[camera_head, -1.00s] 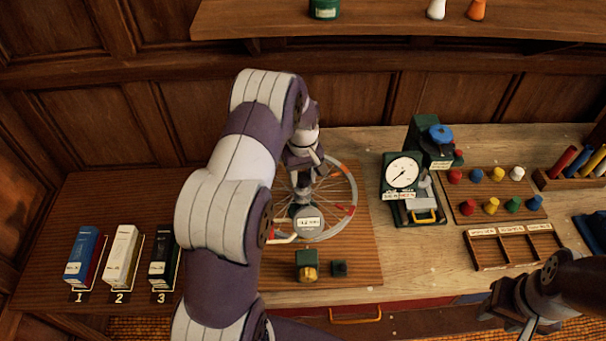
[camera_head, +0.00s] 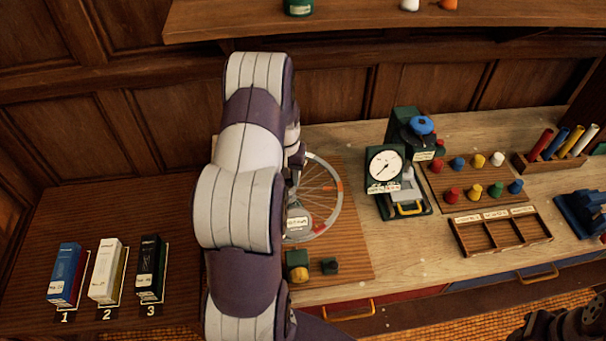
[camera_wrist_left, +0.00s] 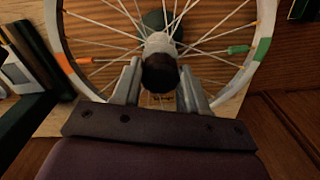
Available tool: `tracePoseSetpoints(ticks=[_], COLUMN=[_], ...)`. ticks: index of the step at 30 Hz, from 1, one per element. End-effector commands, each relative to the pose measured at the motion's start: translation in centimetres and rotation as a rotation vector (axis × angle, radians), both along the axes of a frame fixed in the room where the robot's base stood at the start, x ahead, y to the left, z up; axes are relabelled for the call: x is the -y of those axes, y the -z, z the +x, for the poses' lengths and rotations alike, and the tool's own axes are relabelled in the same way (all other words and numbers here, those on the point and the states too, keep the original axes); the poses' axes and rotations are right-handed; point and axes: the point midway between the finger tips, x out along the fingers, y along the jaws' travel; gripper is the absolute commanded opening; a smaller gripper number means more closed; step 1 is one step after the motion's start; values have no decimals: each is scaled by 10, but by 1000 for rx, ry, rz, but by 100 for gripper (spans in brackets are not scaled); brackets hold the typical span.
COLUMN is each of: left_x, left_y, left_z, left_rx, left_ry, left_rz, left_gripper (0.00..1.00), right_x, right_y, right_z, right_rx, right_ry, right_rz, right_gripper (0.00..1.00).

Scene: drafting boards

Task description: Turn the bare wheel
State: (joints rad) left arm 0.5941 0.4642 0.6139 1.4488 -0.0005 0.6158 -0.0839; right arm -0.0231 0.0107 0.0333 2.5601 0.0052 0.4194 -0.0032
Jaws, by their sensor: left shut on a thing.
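The bare wheel (camera_head: 337,212) has a pale rim, thin spokes and an orange mark; it lies on a ribbed brown board, and my left arm hides its left part. In the left wrist view the wheel (camera_wrist_left: 55,35) shows orange and green marks on rim and spokes. My left gripper (camera_wrist_left: 160,88) is shut on the wheel's hub (camera_wrist_left: 160,70), a pale cylinder with a dark round end, at the wheel's middle. In the head view my left arm mostly hides that gripper. My right arm's dark end (camera_head: 565,325) shows at the bottom right; its fingers cannot be made out.
A dial gauge (camera_head: 385,168) stands right of the wheel. A green-and-yellow block (camera_head: 298,266) and a small dark block (camera_head: 330,266) lie in front. Further right are a peg board (camera_head: 440,180) and a divided tray (camera_head: 502,233). Several boxes (camera_head: 104,270) stand at left.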

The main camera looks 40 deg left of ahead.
Motion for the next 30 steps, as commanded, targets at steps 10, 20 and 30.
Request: tracePoseSetpoints(ticks=[10,20,30], left_x=[-2,-2,-2], left_y=[-1,-2,-2], left_z=[0,1,1], left_rx=[4,4,5], left_ry=[280,438,484], left_rz=[3,4,5], left_gripper=[0,0,0], right_x=[0,0,0], right_y=[5,7,7], right_z=[0,0,0], right_rx=[0,0,0], right_ry=[0,0,0], right_rz=[0,0,0], right_gripper=[43,43,43])
